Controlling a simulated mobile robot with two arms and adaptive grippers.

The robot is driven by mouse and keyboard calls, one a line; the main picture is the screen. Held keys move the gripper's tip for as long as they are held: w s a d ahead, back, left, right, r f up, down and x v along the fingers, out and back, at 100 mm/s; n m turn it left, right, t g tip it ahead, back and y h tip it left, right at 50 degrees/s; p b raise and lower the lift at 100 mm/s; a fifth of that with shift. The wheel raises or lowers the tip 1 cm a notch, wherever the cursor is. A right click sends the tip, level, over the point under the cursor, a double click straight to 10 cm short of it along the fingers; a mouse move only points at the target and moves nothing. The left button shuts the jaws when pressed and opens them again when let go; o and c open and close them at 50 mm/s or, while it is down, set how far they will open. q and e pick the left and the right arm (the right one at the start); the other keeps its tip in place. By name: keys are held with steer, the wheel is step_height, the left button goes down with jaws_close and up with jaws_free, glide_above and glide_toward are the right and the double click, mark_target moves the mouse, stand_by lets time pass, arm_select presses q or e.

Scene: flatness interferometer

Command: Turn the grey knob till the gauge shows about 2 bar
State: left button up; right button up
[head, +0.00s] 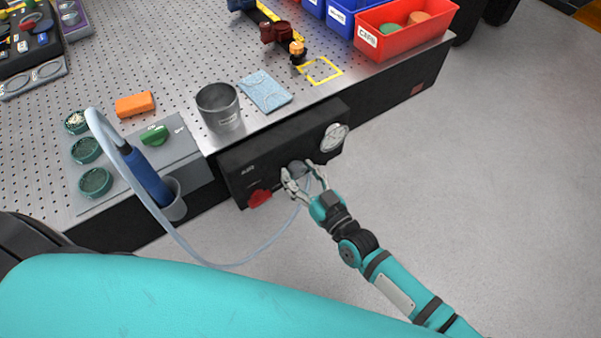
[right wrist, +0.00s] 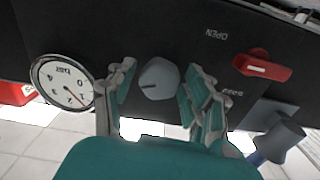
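The grey knob (right wrist: 158,78) is on the front of the black air panel (head: 237,172); part of it shows in the head view (head: 297,167). My right gripper (right wrist: 160,88) is at the panel with its fingers apart, one on each side of the knob. A slim gap shows on the left in the right wrist view; I cannot tell whether the right finger touches. The round white gauge (right wrist: 62,82) is beside the knob and appears upside down in that view. It also shows in the head view (head: 334,138). My left gripper is out of view.
A red lever (right wrist: 262,66) is on the panel's other side; it also shows in the head view (head: 259,198). A pale hose (head: 235,264) loops below the panel to a blue tool (head: 150,178). A metal cup (head: 219,107) stands above. Open floor (head: 480,200) lies right.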

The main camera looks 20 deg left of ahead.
steer(key=shift+o, duration=0.8)
steer(key=v, duration=1.2)
